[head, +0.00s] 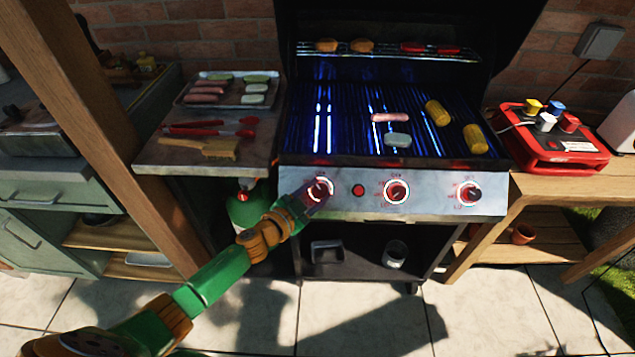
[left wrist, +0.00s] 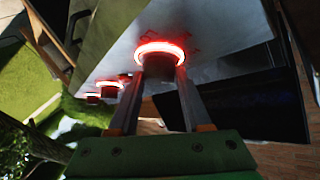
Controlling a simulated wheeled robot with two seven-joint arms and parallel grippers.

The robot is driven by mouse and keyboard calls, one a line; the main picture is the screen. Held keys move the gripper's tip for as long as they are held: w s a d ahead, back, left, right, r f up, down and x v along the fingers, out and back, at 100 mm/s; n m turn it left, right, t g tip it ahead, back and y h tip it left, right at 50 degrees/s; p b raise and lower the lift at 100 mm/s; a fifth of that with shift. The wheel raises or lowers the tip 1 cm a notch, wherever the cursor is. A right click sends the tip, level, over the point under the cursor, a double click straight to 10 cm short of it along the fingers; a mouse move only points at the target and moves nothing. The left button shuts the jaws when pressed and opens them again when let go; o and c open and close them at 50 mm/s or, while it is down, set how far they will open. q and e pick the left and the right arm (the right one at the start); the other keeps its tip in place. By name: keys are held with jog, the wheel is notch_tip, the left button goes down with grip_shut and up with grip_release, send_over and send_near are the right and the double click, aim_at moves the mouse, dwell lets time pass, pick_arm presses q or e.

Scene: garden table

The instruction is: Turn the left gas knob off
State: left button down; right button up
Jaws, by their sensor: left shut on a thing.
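The left gas knob (head: 321,187) is on the grill's front panel (head: 430,206), with a red-lit ring around it. My left gripper (head: 310,196) reaches it from the lower left and is shut on it. In the left wrist view the left knob (left wrist: 159,68) sits between the two fingers, its ring glowing red. The gripper partly covers the knob, so I cannot read its pointer. The middle knob (head: 396,191) and right knob (head: 468,193) also have lit rings. My right gripper is not in view.
Blue-lit burners show under the grill grate (head: 350,125), which holds corn, a sausage and a pale piece. A side shelf (head: 200,158) at left carries a food tray, red tongs and a brush. A green gas bottle (head: 243,208) stands below. A red box (head: 552,145) is at right.

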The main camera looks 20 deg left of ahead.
aim_at(320, 188)
pick_arm(q)
jog(key=m+g+h+p, duration=0.1)
jog(key=m, duration=0.1)
jog(key=m+g+p, duration=0.1)
jog(key=shift+w+a+r+m+h+p, duration=0.15)
jog(key=shift+r+m+h+p, duration=0.15)
jog(key=shift+m+h+p, duration=0.1)
jog(key=shift+f+m+g+h+p, duration=0.1)
jog(key=shift+m+g+h+p, duration=0.5)
jog(key=shift+m+g, duration=0.8)
jog(key=shift+m, duration=0.3)
jog(key=shift+c, duration=1.8)
grip_release()
jog(key=p+v, duration=0.2)
jog(key=shift+a+r+p, duration=0.15)
jog(key=shift+r+p, duration=0.15)
jog(key=shift+r, duration=0.15)
jog(key=v, duration=0.4)
jog(key=shift+s+f+p, duration=0.2)
jog(key=shift+s+p, duration=0.15)
